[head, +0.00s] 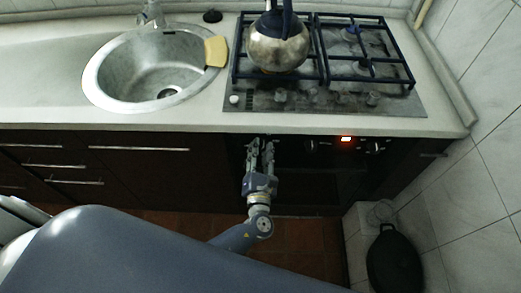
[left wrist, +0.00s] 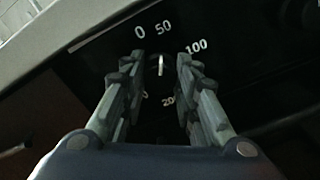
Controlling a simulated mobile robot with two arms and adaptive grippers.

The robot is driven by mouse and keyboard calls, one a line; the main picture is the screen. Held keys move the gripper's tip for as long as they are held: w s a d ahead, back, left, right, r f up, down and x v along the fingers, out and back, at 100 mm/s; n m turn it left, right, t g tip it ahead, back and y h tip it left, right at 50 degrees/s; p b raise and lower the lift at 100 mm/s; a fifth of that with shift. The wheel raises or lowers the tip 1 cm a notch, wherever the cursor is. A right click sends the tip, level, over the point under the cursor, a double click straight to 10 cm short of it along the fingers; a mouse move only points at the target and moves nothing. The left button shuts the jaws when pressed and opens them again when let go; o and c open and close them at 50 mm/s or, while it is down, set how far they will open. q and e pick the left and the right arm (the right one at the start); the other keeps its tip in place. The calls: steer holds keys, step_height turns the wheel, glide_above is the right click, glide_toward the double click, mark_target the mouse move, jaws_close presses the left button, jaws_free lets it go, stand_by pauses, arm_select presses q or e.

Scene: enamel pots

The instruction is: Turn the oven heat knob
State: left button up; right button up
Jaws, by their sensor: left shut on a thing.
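The oven heat knob (left wrist: 160,67) shows in the left wrist view as a dark dial with a white pointer line. Numbers 0, 50, 100 and a partly hidden 200 are printed around it. The pointer stands nearly upright in that view, near the 50. My left gripper (left wrist: 160,80) is shut on the knob, with one finger on each side of it. In the head view the left gripper (head: 260,146) reaches the left end of the dark oven panel (head: 290,148), and its fingers hide the knob. My right gripper is in neither view.
Other oven knobs (head: 376,146) and a lit red display (head: 346,139) are to the right. Above is the counter with a gas hob (head: 385,101), a kettle (head: 279,48) and a sink (head: 150,70). A black pan (head: 393,262) is at the lower right.

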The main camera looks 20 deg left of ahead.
arm_select(q)
steer(key=o, duration=1.1)
steer(key=v, duration=1.2)
